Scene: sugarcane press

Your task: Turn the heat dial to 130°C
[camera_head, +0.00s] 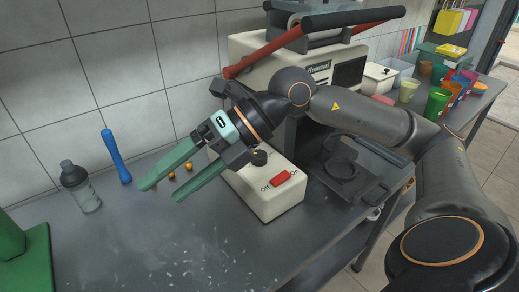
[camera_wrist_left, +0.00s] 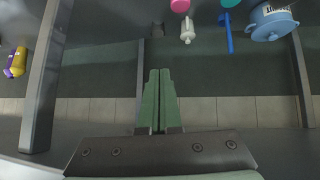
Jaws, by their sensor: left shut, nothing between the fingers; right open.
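The sugarcane press (camera_head: 262,48) is a cream machine with a red-and-black lever on top. A low cream control box (camera_head: 265,203) juts out at its front. It carries a red Off/On switch (camera_head: 281,177). A small dark knob (camera_head: 259,157), which looks like the heat dial, sits behind the switch, partly covered by my right gripper; its setting cannot be read. My right gripper (camera_head: 162,191) is open and empty, its green fingers pointing left, away from the knob. My left gripper (camera_wrist_left: 158,74) shows only in the left wrist view, its green fingers shut with nothing between them.
A dark bottle (camera_head: 80,187) and a blue stick-like tool (camera_head: 116,157) stand left by the tiled wall. A green object (camera_head: 36,255) is at the lower left. Coloured cups (camera_head: 436,103) stand at the right. The grey counter (camera_head: 190,235) is mostly clear in front.

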